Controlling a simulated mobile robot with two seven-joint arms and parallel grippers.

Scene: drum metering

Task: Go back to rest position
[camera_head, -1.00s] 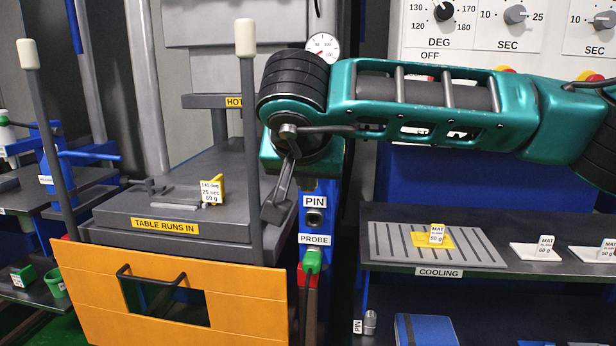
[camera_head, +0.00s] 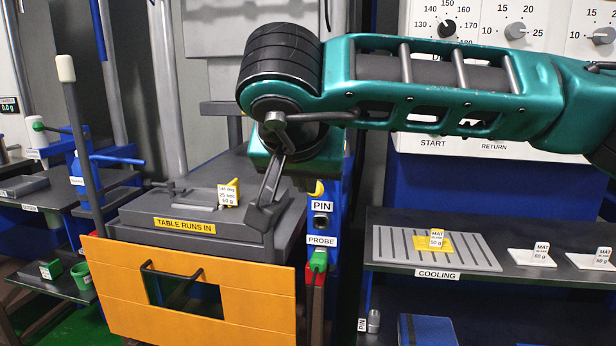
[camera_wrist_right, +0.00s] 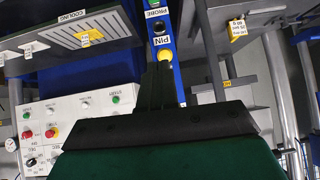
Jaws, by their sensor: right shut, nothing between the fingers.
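In the right wrist view the dark closed fingers (camera_wrist_right: 158,85) stand near the blue post (camera_wrist_right: 165,20) with PIN and PROBE labels; contact cannot be told. My left gripper is not in view.
An orange panel (camera_head: 120,290) with a handle fronts the press. A capped grey post (camera_head: 85,150) rises at its left. A cooling rack (camera_head: 390,245) and mats stand on the right shelf. The control panel (camera_head: 455,152) is behind my arm.

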